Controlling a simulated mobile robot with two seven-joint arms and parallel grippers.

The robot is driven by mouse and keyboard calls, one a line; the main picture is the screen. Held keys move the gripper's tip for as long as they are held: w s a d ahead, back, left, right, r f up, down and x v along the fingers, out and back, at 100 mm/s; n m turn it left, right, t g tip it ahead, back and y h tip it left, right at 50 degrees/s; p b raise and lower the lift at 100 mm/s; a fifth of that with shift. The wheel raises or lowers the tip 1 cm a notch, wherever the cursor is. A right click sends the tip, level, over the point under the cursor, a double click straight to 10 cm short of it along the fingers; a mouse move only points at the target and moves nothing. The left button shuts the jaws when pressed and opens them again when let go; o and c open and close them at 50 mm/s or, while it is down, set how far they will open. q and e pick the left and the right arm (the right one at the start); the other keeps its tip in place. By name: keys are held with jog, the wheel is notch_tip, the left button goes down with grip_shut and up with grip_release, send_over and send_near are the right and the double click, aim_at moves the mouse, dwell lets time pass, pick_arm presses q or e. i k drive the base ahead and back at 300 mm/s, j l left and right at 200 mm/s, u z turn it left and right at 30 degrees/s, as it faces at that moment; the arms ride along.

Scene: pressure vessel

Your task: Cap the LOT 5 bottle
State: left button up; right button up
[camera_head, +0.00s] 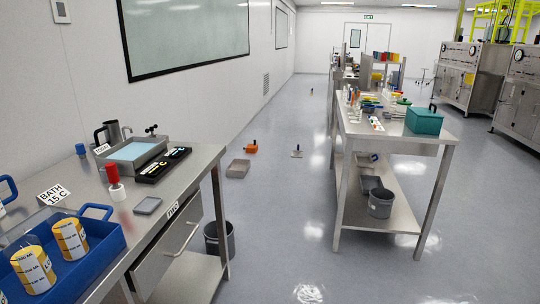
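Two white containers with yellow labels stand in a blue tray (92,276) at the lower left, on a steel bench. The left container (33,270) and the right container (70,238) have print too small to read surely. A small white bottle with a red top (115,182) stands on the same bench behind the tray. I cannot tell which of these, if any, is the LOT 5 bottle. A small blue item (80,149) sits at the bench's wall side; I cannot tell whether it is a cap. Neither of my grippers is in view.
The bench also holds a water bath (134,150), a black tray (162,165), a grey flat device (148,206) and a BATH 15 C sign (53,194). A second bench (394,129) with a teal box (424,121) stands right. The floor aisle between is mostly clear.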

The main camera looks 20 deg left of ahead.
aim_at(25, 254)
jog(key=i, duration=2)
jog(key=u, duration=4.6)
